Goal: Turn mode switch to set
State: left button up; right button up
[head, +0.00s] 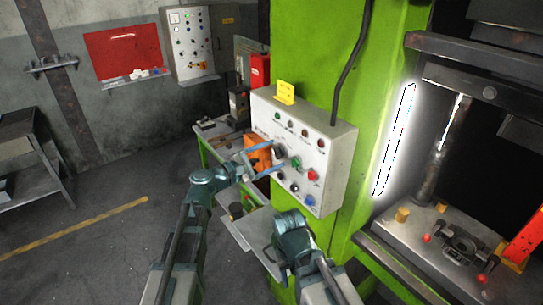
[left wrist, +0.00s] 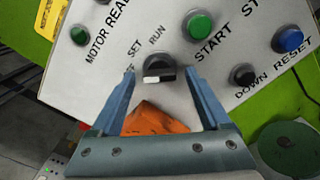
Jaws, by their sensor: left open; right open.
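The mode switch is a black rotary knob (left wrist: 158,70) with a white mark on its lower edge, on the white control box (head: 335,170). SET and RUN are printed above it; another label to its left is partly hidden by a finger. I cannot tell for certain which label it points to. In the head view the knob (head: 281,151) is small and partly behind my left gripper (head: 268,162). That gripper is open, with one blue finger on each side of the knob and visible gaps. My right gripper (head: 272,252) is low in front of the press, empty and apart from the box.
Green START (left wrist: 201,27), blue RESET (left wrist: 288,40) and black DOWN (left wrist: 243,75) buttons sit close to the switch. An orange bin (head: 259,150) stands behind my left gripper. The green press column (head: 300,45) backs the box.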

pick_arm(q)
grip_shut()
dwell(0.5)
jog(key=shift+m, duration=4.3)
grip_release()
